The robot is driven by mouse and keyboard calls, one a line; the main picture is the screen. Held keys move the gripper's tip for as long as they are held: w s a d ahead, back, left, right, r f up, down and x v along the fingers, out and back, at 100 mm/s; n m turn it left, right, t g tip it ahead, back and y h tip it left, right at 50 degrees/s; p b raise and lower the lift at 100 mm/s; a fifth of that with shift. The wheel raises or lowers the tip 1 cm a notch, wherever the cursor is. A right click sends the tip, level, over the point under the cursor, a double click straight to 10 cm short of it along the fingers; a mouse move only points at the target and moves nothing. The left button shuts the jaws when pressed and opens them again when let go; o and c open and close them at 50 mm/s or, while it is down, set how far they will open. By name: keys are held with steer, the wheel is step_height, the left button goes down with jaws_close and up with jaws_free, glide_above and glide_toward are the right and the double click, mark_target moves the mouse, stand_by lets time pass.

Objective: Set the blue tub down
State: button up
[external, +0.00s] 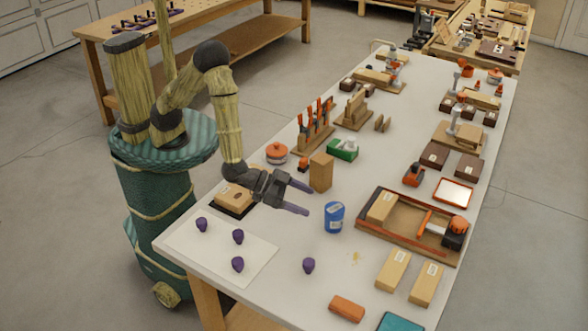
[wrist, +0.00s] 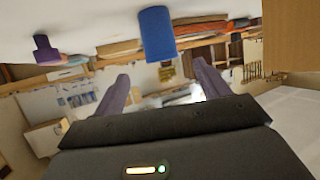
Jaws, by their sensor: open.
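The blue tub (external: 334,217) stands upright on the white bench top, a little to the right of my gripper in the external view. My gripper (external: 300,197) is open, with its two purple fingers spread and nothing between them. In the wrist view, which looks upside down, the blue tub (wrist: 156,33) sits beyond the open fingertips (wrist: 162,82), apart from them. The tub appears to rest on the bench top.
A wooden block (external: 321,172) stands upright just behind my gripper. Several purple knobs (external: 308,265) lie on and near a white sheet (external: 222,250). A wooden tray (external: 400,245) with tools is right of the tub. Bare bench lies in front of the tub.

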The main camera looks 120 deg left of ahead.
steer(key=s+a+r+m+g+h, duration=0.1)
steer(key=s+g, duration=0.4)
steer(key=s, duration=0.9)
steer(key=s+a+r+m+g+h, duration=0.1)
steer(key=s+a+m+g+h, duration=0.2)
steer(key=s, duration=1.1)
steer(key=shift+s+a+r+g+h, duration=0.35)
steer(key=shift+g+h, duration=0.15)
steer(key=shift+g, duration=0.4)
